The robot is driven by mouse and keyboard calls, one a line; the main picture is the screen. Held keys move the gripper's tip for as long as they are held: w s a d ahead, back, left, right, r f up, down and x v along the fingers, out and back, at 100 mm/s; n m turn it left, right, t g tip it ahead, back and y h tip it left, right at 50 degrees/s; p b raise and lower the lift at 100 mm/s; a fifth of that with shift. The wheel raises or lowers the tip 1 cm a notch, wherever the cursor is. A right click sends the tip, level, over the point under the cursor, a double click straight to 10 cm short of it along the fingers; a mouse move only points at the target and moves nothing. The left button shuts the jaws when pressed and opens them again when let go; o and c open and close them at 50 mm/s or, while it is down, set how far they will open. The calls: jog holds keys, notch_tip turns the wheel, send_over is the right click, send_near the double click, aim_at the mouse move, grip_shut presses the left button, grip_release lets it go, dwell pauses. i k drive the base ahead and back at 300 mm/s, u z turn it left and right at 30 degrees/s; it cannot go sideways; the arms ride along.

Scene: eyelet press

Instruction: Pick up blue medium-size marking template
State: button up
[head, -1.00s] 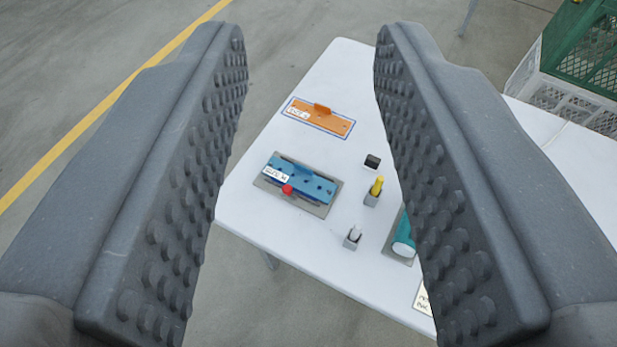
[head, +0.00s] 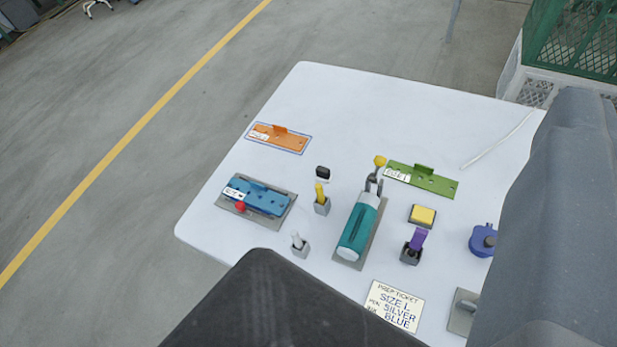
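The blue marking template (head: 262,199) sits on a grey plate (head: 225,204) at the left of the white table. It has a white label, which read as size M a second ago, and a red knob (head: 240,207) stands at its front edge. My gripper (head: 422,175) shows as a dark finger at the bottom middle and a grey one at the right, with the table visible between them. It is open and holds nothing visible. The template lies left of the fingers, apart from them and unobstructed.
An orange template (head: 279,137) and a green one (head: 421,181) lie on the table (head: 330,95). A teal tool (head: 358,228), yellow (head: 320,196), white (head: 299,243) and purple (head: 417,241) upright items, a yellow button (head: 423,215) and a ticket (head: 396,306) are nearby.

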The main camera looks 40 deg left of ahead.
aim_at(256, 190)
jog(key=z, duration=0.65)
jog(key=i, duration=0.1)
jog(key=z, duration=1.8)
jog(key=k, duration=1.95)
jog(key=u, duration=1.7)
jog(key=i, duration=1)
